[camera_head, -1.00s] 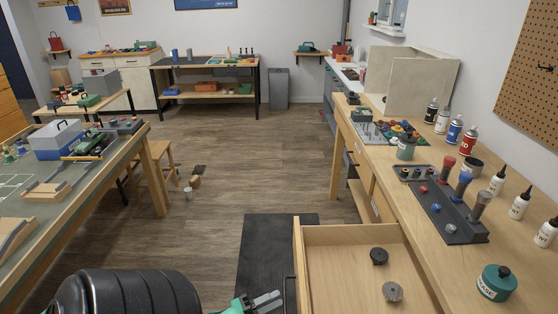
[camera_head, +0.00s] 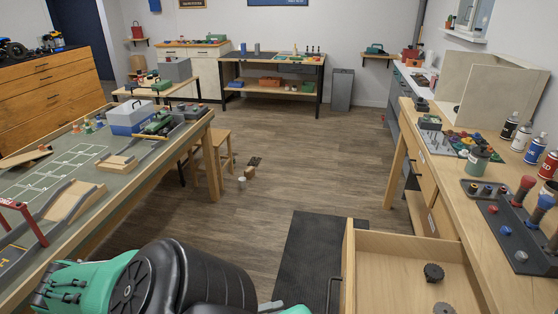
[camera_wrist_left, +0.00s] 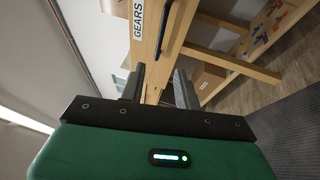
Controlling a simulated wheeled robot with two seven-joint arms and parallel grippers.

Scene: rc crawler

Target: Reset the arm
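My left gripper (camera_head: 271,306) shows only in part at the bottom edge of the head view, left of the open drawer (camera_head: 390,246). In the left wrist view my left gripper (camera_wrist_left: 160,88) has its two dark fingers apart with nothing held between them. Beyond the fingers is a wooden front with a GEARS label (camera_wrist_left: 138,18) and a dark bar handle (camera_wrist_left: 166,25); I cannot tell whether the fingers touch it. My black and green left arm fills the lower left of the head view. My right gripper is out of view.
The drawer holds a black round part (camera_head: 433,272) and a grey one (camera_head: 443,308). The right workbench (camera_head: 448,172) carries bottles and tools. The left table (camera_head: 125,185) carries ramps and a toolbox (camera_head: 130,117). A dark mat (camera_head: 305,255) lies on the clear floor between.

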